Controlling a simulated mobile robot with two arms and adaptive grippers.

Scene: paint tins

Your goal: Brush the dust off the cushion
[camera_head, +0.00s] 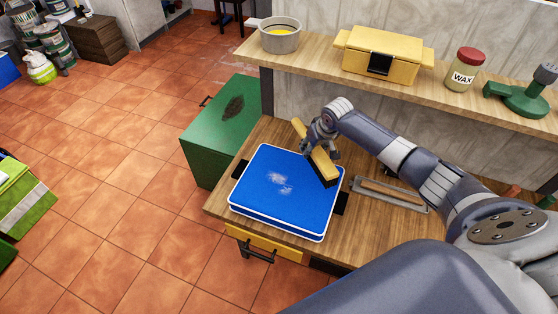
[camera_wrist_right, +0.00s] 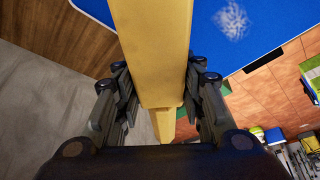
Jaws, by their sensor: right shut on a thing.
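A blue cushion (camera_head: 272,205) with white piping lies flat on the wooden workbench. A pale patch of dust (camera_head: 280,182) is near its middle, and the dust also shows in the right wrist view (camera_wrist_right: 231,20). My right gripper (camera_head: 318,142) is shut on a brush (camera_head: 321,164) with a yellow wooden body and dark bristles. The brush is tilted, with its bristle end at the cushion's right edge, beside the dust; I cannot tell whether it touches. In the right wrist view the yellow brush (camera_wrist_right: 157,50) runs between the fingers. My left gripper is not in view.
A shelf behind the bench holds a grey pot (camera_head: 280,38), a yellow box (camera_head: 382,54), a wax jar (camera_head: 465,70) and a green tool (camera_head: 520,98). A green cabinet (camera_head: 222,125) stands left of the bench.

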